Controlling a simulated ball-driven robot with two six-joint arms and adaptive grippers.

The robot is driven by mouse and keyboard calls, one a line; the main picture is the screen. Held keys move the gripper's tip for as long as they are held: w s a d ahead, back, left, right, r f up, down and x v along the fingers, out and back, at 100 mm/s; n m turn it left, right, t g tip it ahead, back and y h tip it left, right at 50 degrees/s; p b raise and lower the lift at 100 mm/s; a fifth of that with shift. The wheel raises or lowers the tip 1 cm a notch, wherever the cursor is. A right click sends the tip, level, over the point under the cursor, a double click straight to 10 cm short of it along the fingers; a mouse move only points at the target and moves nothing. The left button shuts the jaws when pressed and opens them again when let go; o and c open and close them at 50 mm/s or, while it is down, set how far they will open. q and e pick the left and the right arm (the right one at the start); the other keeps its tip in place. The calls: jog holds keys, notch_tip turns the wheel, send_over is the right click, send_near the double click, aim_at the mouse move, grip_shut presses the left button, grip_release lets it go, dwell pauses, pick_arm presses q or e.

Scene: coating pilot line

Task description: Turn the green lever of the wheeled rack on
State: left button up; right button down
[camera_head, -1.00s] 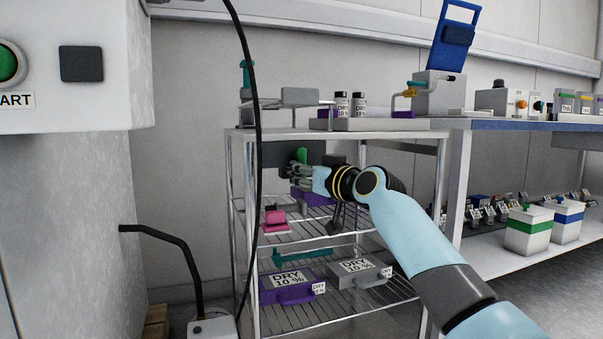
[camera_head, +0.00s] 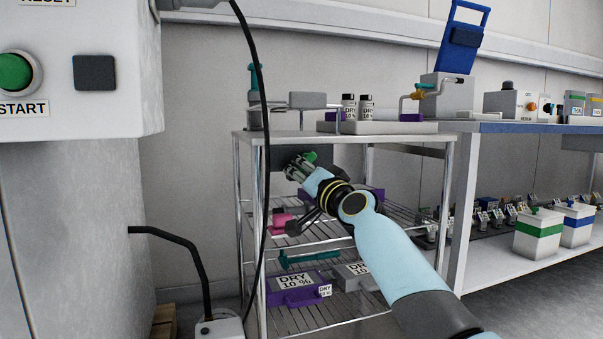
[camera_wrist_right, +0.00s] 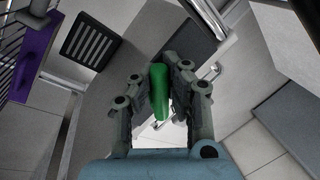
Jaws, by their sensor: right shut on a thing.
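The green lever (camera_wrist_right: 159,92) lies between the two fingers of my right gripper (camera_wrist_right: 158,95) in the right wrist view, and the fingers are shut on it. In the head view the right gripper (camera_head: 300,168) is at the upper left of the wheeled rack (camera_head: 345,137), just below its top, in front of a dark plate (camera_head: 277,157). Only a small green part of the lever (camera_head: 311,157) shows there, above the fingers. The lever's pivot is hidden by the gripper. My left gripper is not in view.
Wire shelves below the gripper carry a pink item (camera_head: 281,222) and a purple DRY box (camera_head: 292,288). A black cable (camera_head: 262,150) hangs in front of the rack's left side. A START button cabinet (camera_head: 90,70) stands at left, a bench (camera_head: 530,127) at right.

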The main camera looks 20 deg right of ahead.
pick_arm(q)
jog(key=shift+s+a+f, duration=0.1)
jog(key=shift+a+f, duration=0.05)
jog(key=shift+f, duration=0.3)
pick_arm(e)
jog(key=shift+a+r+m+t+h, duration=0.15)
jog(key=shift+m+h, duration=0.1)
jog(key=shift+m, duration=0.6)
jog(key=shift+a+m+t+h, duration=0.15)
jog(key=shift+m+h, duration=0.1)
jog(key=shift+m, duration=0.6)
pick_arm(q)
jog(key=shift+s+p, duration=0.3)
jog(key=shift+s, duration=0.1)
pick_arm(e)
jog(key=c, duration=1.2)
grip_release()
jog(key=shift+d+r, duration=0.1)
jog(key=shift+r, duration=0.05)
jog(key=shift+c, duration=0.2)
jog(key=shift+s, duration=0.15)
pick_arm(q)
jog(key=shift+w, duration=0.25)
pick_arm(e)
jog(key=v, duration=1.1)
jog(key=shift+s+f, duration=0.2)
jog(key=shift+s, duration=0.15)
